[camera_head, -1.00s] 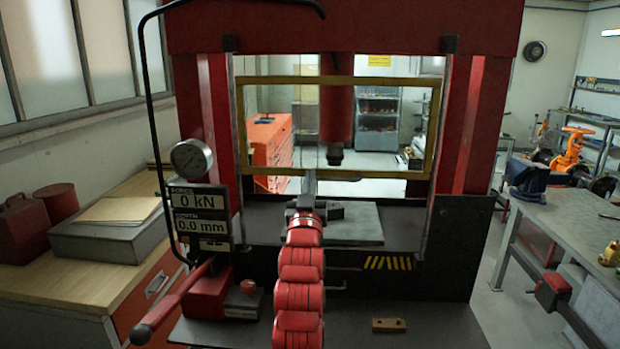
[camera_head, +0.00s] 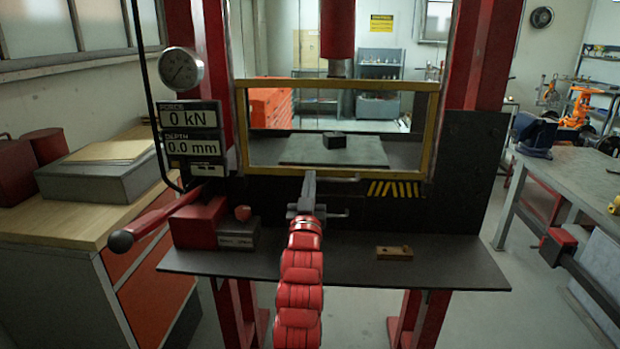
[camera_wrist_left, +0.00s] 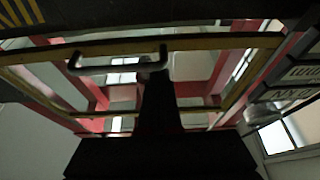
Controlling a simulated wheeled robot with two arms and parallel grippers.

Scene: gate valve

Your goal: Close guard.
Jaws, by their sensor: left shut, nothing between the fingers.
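The guard is a clear panel in a yellow frame (camera_head: 433,130) across the front of the red press. Its lower bar lies low, just above the striped dark front plate. A small bar handle (camera_head: 345,180) shows at the lower bar; the wrist view shows the handle (camera_wrist_left: 100,69) up close. My left gripper (camera_head: 310,175) is shut and empty, its tip at the guard's lower bar beside the handle. I cannot tell whether it touches. My right gripper is not in view. A dark block (camera_head: 335,142) shows through the panel on the press bed.
A red-handled lever (camera_head: 160,215), a gauge (camera_head: 182,68) and a display (camera_head: 190,131) reading 0 kN stand at left. A brown block (camera_head: 394,253) lies on the dark shelf (camera_head: 440,270). A workbench (camera_head: 580,190) stands at right.

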